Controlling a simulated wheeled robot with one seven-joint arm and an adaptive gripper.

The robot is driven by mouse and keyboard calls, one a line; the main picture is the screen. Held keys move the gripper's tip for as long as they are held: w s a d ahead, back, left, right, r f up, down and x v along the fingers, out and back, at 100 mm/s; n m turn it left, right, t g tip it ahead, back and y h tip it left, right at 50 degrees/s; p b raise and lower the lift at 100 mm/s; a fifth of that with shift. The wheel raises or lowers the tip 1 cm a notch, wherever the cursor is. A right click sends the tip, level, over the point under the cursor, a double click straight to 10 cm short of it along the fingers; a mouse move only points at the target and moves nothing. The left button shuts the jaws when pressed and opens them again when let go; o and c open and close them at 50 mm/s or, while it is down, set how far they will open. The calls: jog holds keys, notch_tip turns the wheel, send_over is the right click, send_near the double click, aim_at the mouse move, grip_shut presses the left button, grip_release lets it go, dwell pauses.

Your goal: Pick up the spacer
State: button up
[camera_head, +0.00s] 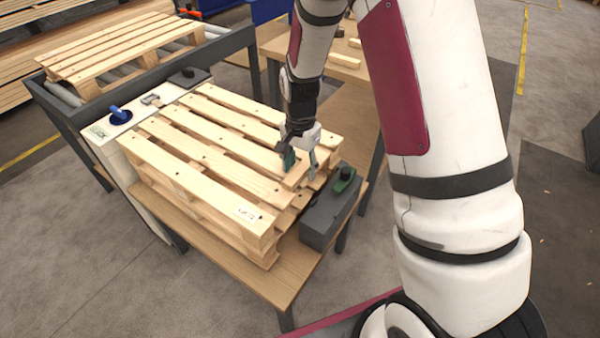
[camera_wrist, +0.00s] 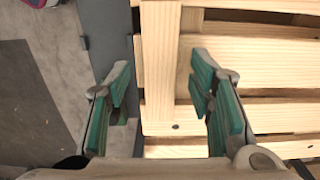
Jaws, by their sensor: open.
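A pale wooden strip, which looks like the spacer (camera_wrist: 160,62), lies across the board ends at the right edge of the near pallet (camera_head: 185,165). Part of it also shows under my gripper in the head view (camera_head: 296,177). My gripper (camera_head: 301,163) is open above this edge. In the wrist view, its green-padded fingers (camera_wrist: 163,72) stand on either side of the wooden strip, apart from it as far as I can tell. The strip's near end and the contact below the fingertips are not clear.
A grey box (camera_head: 322,220) with a green and black device (camera_head: 344,179) on top stands close beside the pallet. The wooden bench (camera_head: 275,284) carries the pallet. Another pallet (camera_head: 110,50) lies on a roller conveyor at the back left. Open floor lies in front.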

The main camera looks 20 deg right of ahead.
grip_shut()
jog(key=shift+r, duration=0.1)
